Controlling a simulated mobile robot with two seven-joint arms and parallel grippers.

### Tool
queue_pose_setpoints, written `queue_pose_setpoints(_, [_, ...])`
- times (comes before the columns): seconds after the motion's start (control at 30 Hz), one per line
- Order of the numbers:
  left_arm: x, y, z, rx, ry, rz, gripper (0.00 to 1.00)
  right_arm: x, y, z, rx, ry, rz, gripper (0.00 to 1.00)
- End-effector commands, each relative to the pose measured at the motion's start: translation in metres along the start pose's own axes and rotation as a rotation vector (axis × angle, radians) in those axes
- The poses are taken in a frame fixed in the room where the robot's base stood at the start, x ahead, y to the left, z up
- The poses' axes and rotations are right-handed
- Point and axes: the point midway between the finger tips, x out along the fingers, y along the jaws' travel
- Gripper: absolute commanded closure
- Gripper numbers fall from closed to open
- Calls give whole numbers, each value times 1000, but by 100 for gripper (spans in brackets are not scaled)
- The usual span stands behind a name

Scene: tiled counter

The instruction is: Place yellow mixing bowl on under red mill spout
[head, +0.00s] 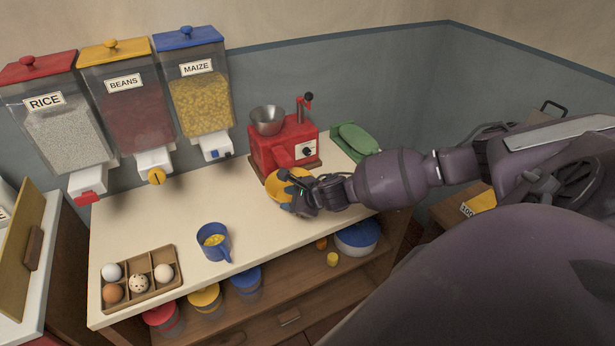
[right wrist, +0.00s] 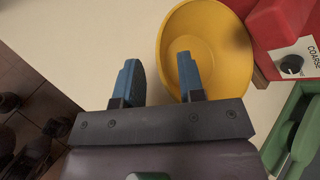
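The yellow mixing bowl (head: 277,186) sits on the counter just in front of the red mill (head: 265,150), partly hidden by my right gripper (head: 303,200). In the right wrist view the bowl (right wrist: 212,48) is upright and looks empty, close beside the mill (right wrist: 272,25). My right gripper (right wrist: 158,80) is open there. Its fingers are apart, with the bowl's near rim in the gap and one finger over the bowl's inside. I cannot tell whether either finger touches it. The mill's spout is not clearly seen. My left gripper is not in view.
A blue mug (head: 213,242) and an egg tray (head: 138,275) stand on the counter's left front. A green scale-like object (head: 352,140) stands right of the mill. Dispensers of rice, beans and maize (head: 197,95) hang on the wall. The middle counter (head: 160,210) is clear.

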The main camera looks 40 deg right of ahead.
Motion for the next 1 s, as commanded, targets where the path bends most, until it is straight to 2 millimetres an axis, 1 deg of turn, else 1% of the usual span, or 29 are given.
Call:
queue_pose_setpoints(0.03, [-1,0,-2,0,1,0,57,-12,-1,0,-1,1,0,64])
queue_pose_setpoints(0.1, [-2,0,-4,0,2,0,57,-26,-1,0,-2,0,0,64])
queue_pose_setpoints(0.3, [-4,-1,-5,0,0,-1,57,-62,-1,0,-1,1,1,64])
queue_pose_setpoints(0.4, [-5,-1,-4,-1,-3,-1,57,-75,-1,0,-1,0,0,64])
queue_pose_setpoints(0.5, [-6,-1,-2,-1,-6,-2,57,-84,-1,0,-1,0,0,64])
queue_pose_setpoints(0.6, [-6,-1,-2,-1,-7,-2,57,-88,1,0,7,-2,2,64])
queue_pose_setpoints(0.67, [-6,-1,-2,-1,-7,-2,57,-88,7,1,38,-6,7,64])
queue_pose_setpoints(0.77, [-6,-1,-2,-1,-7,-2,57,-82,29,5,183,-25,31,64])
queue_pose_setpoints(0.83, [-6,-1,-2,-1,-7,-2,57,-76,53,10,356,-43,56,64])
queue_pose_setpoints(0.87, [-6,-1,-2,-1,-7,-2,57,-74,64,12,444,-51,68,64])
queue_pose_setpoints(0.9, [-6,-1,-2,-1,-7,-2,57,-71,79,16,572,-62,83,64])
queue_pose_setpoints(0.97, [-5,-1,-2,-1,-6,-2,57,-68,101,21,773,-74,107,64])
queue_pose_setpoints(1.0, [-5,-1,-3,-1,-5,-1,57,-67,114,24,909,-80,120,64])
